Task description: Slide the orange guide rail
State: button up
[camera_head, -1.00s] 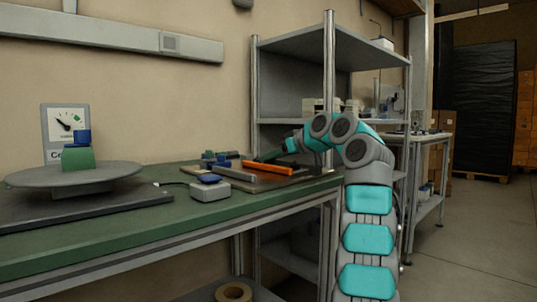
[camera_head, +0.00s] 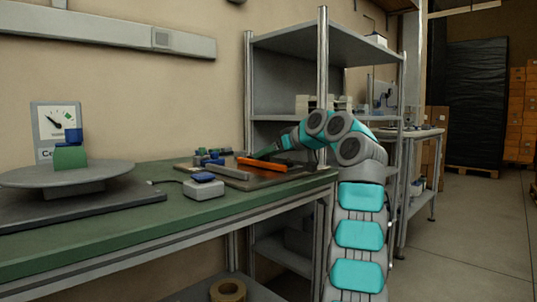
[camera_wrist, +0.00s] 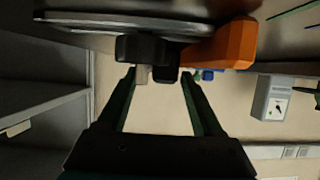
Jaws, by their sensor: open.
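The orange guide rail (camera_head: 262,164) lies on a dark board on the green workbench, towards its far right end. My gripper (camera_head: 264,153) reaches in from the right, and its green fingers are just behind and above the rail. In the wrist view my gripper (camera_wrist: 158,73) is open. Its two fingertips are on either side of a dark knob or clamp part (camera_wrist: 145,48) with a short grey stub. The orange rail (camera_wrist: 234,42) shows beyond the tips, to the right. I cannot tell whether the fingers touch anything.
A grey bar (camera_head: 228,172) lies in front of the rail. A grey box with a blue top (camera_head: 204,187) stands nearer, and a round grey turntable (camera_head: 30,177) is at the left. A metal shelf (camera_head: 323,75) stands behind my arm.

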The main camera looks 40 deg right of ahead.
jog(key=v, duration=0.7)
jog(key=shift+s, duration=0.1)
jog(key=shift+s+r, duration=0.15)
jog(key=shift+s, duration=0.15)
